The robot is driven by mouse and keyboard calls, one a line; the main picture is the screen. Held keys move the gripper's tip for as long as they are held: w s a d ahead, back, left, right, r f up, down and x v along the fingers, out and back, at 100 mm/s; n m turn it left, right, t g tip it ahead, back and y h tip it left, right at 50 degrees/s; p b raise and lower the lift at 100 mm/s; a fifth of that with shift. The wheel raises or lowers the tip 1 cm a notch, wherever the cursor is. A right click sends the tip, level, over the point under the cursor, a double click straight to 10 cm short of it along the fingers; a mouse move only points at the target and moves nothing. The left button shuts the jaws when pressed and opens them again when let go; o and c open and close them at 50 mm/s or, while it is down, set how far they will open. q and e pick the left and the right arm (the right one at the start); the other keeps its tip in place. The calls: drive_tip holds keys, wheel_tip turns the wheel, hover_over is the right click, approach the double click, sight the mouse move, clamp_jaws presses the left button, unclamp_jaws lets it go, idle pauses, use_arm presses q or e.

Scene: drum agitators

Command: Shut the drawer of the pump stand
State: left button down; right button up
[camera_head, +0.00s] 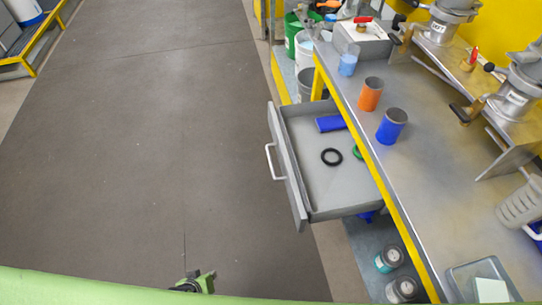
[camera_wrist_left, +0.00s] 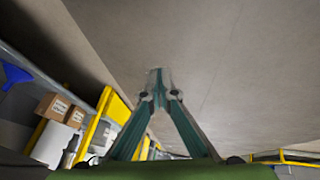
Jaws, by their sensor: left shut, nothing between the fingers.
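The grey drawer (camera_head: 335,190) of the pump stand (camera_head: 440,165) is pulled out to the left in the head view. Its front carries a white bar handle (camera_head: 270,162) facing the open floor. A blue block (camera_head: 331,123), a black ring (camera_head: 331,157) and a partly hidden green item (camera_head: 358,152) lie in it. My left gripper (camera_head: 205,280) is at the bottom of the head view, apart from the drawer and out over the floor. In the left wrist view its fingers (camera_wrist_left: 158,80) meet at the tips, with nothing between them. My right gripper is not seen.
An orange cup (camera_head: 370,94) and a blue cup (camera_head: 392,126) stand on the worktop near its yellow edge. Containers (camera_head: 388,259) sit low under the worktop. Buckets (camera_head: 305,50) stand beyond the drawer. The floor (camera_head: 150,150) left of the drawer is clear.

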use_arm(q)
drive_tip(key=w+d+r+n+t+h+b, duration=0.1)
drive_tip(key=w+r+n+t+b, duration=0.25)
drive_tip(key=w, duration=0.75)
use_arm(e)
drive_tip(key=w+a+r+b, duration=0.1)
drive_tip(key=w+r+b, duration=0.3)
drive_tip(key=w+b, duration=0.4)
use_arm(q)
drive_tip(key=n+t+h+b, duration=0.6)
drive_tip(key=t+h+b, duration=0.1)
approach(277, 136)
drive_tip(key=s+a, duration=0.4)
drive_tip(key=a, duration=0.2)
drive_tip(key=shift+m, duration=0.25)
drive_tip(key=w+d, duration=0.9)
drive_tip(key=shift+w+r, duration=0.1)
drive_tip(key=shift+r, duration=0.1)
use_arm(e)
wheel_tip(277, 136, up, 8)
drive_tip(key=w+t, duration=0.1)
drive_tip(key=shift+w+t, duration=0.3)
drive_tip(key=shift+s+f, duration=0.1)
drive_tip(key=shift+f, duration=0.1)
